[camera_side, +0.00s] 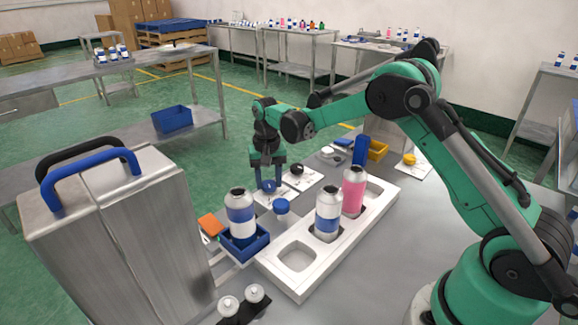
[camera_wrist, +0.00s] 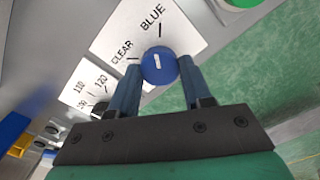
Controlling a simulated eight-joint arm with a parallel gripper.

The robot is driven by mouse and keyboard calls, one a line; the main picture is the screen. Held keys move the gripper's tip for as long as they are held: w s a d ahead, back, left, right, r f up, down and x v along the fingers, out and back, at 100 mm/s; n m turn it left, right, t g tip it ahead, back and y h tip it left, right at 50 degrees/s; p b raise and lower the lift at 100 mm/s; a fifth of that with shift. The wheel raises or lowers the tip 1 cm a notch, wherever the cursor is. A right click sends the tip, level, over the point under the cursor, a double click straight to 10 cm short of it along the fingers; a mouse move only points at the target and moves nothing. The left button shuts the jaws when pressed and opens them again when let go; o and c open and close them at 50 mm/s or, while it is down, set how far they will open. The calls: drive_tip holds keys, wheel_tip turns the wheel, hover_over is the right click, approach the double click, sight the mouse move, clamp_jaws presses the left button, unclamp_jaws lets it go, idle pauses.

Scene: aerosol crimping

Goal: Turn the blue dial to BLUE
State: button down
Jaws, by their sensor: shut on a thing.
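The blue dial (camera_wrist: 159,66) sits on a white plate (camera_wrist: 180,20) with the printed words CLEAR and BLUE, each with a short black tick line. A small white mark shows on the dial's face; I cannot tell surely which tick it points to. My gripper (camera_wrist: 158,72) is shut on the dial, with one blue finger on each side of it. In the side view my gripper (camera_side: 268,180) points down at the plate, behind the bottles, and the dial (camera_side: 269,187) shows between its fingers, partly hidden.
A black dial (camera_side: 296,169) on a numbered plate stands close by. A blue tray (camera_side: 262,240) with a bottle and a white rack (camera_side: 296,285) holding a blue-banded bottle (camera_side: 328,212) and a pink bottle (camera_side: 353,187) stand in front. A metal box (camera_side: 120,240) with handles is at left.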

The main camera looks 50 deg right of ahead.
sight(269, 183)
drive_tip(key=shift+m, duration=1.1)
drive_tip(key=shift+c, duration=1.9)
unclamp_jaws()
drive_tip(key=shift+r, duration=2.8)
